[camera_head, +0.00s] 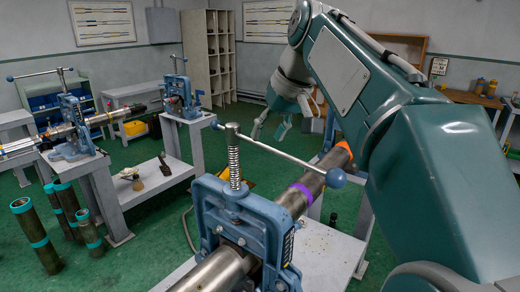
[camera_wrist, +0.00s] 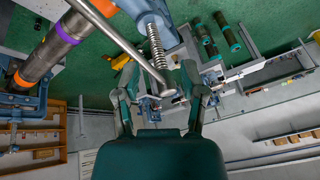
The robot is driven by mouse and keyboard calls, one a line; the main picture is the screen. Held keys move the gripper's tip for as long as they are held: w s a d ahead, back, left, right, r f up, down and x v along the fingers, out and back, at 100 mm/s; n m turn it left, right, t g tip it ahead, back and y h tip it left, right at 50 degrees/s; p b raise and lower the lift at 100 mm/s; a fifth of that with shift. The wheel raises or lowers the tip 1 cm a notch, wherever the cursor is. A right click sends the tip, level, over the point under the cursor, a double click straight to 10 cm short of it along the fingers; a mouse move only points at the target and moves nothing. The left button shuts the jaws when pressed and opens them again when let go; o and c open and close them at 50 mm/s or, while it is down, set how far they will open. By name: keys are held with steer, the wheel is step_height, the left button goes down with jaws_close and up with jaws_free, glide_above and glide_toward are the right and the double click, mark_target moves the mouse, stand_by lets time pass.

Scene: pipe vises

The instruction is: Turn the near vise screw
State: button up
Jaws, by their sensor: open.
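The near vise (camera_head: 245,222) is blue and clamps a steel pipe with a purple band (camera_head: 296,195) and an orange end. Its screw (camera_head: 234,162) stands upright and threaded, with a long bar handle (camera_head: 285,155) across the top, ending in blue knobs. My gripper (camera_head: 271,127) is beyond the handle in the head view, fingers spread and empty. In the wrist view the gripper (camera_wrist: 158,105) is open, with the screw (camera_wrist: 157,45) and handle (camera_wrist: 122,38) ahead; the screw's top lies between the fingers in the picture. I cannot tell the true distance or any contact.
Two more blue vises, one left (camera_head: 72,128) and one farther back (camera_head: 180,97), stand on grey tables. Banded dark pipes (camera_head: 30,232) stand on the green floor at left. A yellow object (camera_head: 213,179) lies behind the near vise. Open floor lies between the tables.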

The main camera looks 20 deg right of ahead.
steer(key=v, duration=0.8)
steer(key=shift+w+d, duration=0.35)
steer(key=shift+d, duration=0.05)
stand_by(0.3)
steer(key=shift+r, duration=0.1)
steer(key=s+d+r, duration=0.2)
steer(key=s+d, duration=0.5)
steer(key=s, duration=0.4)
steer(key=shift+d+r, duration=0.2)
stand_by(0.4)
